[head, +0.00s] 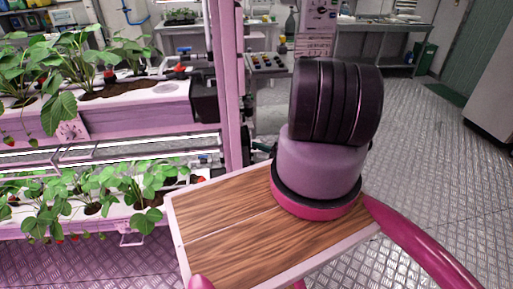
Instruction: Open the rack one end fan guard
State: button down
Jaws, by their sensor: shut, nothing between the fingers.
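The berry rack (130,118) stands at the left under pink light, with strawberry plants on two levels. At its right end, beside the pink upright post (232,90), a dark box-like part (205,103) sits at the upper level. I cannot tell whether this is the end fan guard, or whether any guard there is open or shut. A small round fitting (70,131) shows on the rack's front panel. My gripper is not in view; only a thick part of my own arm shows in the middle.
Metal-plate floor (425,150) is clear to the right. A bench (375,28) stands at the back, with a green bin (424,56) by it. A cabinet (492,85) is at the far right. A wire handle (131,238) juts from the rack's lower level.

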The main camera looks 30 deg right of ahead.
jog(key=shift+s+d, duration=0.1)
dwell(1.1)
jog(key=shift+s, duration=0.1)
